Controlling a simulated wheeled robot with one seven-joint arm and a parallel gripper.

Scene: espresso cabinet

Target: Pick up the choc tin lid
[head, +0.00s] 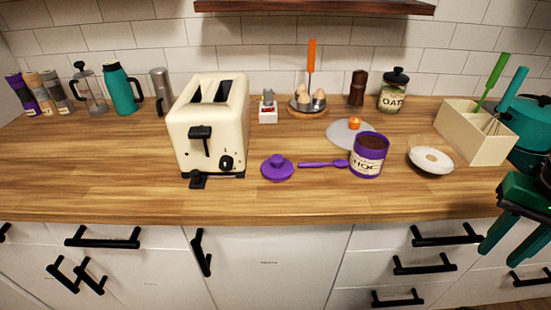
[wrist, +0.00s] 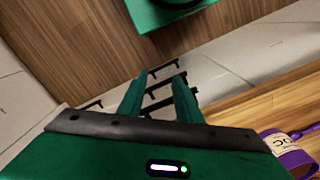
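The choc tin lid (head: 277,172), a round purple lid with a knob on top, lies knob-up on the wooden counter (head: 120,190) in front of the toaster's right side. The purple choc tin (head: 368,160) stands open to its right, with a brown fill showing. Part of the tin also shows in the wrist view (wrist: 284,145). My green gripper (head: 502,248) is at the right edge, in front of the counter and far from the lid. Its fingers are apart with nothing between them, as the wrist view (wrist: 160,97) also shows. The lid is not recognisable in the wrist view.
A purple spoon (head: 323,163) lies between lid and tin. A cream toaster (head: 208,130) stands close on the lid's left. Counter in front of the lid is clear.

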